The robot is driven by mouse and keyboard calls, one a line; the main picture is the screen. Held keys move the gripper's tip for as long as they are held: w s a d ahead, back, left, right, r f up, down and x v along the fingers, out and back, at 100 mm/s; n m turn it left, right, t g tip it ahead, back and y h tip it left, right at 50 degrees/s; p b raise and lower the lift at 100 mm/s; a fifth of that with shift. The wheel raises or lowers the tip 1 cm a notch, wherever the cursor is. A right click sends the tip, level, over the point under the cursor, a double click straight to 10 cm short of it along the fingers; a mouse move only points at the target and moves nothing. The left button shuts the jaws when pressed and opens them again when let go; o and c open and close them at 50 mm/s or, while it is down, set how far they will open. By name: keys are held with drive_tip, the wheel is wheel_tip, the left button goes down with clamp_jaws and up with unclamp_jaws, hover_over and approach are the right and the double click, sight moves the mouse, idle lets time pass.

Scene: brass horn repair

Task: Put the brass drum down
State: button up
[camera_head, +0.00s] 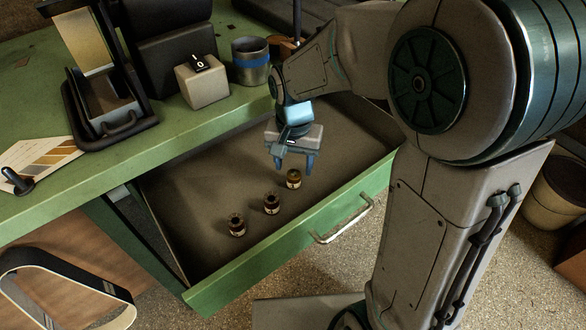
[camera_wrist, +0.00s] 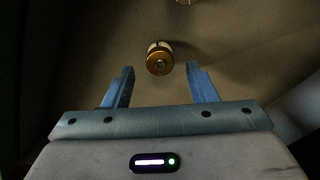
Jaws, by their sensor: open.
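The brass drum (camera_head: 293,179) is a small brass-topped cylinder with a pale band, standing on the floor of the open drawer (camera_head: 190,200). It also shows in the wrist view (camera_wrist: 160,60), ahead of the fingertips and roughly centred between them. My gripper (camera_head: 293,168) is above the drawer, close to the drum. In the wrist view its two blue fingers (camera_wrist: 160,78) are spread apart with nothing between them. They look clear of the drum, though the exact gap in depth is hard to tell.
Two similar small drums with dark red bands, one nearer the middle (camera_head: 271,203) and one further left (camera_head: 236,225), stand in the drawer. A metal cup (camera_head: 251,62) and a pale switch box (camera_head: 203,83) stand on the green bench (camera_head: 110,170). The drawer's left part is bare.

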sight(294, 173)
wheel_tip(294, 173, up, 8)
drive_tip(key=p, duration=0.1)
drive_tip(key=shift+f+p, duration=0.15)
drive_tip(key=shift+p, duration=0.15)
drive_tip(key=shift+c, duration=0.3)
idle(0.8)
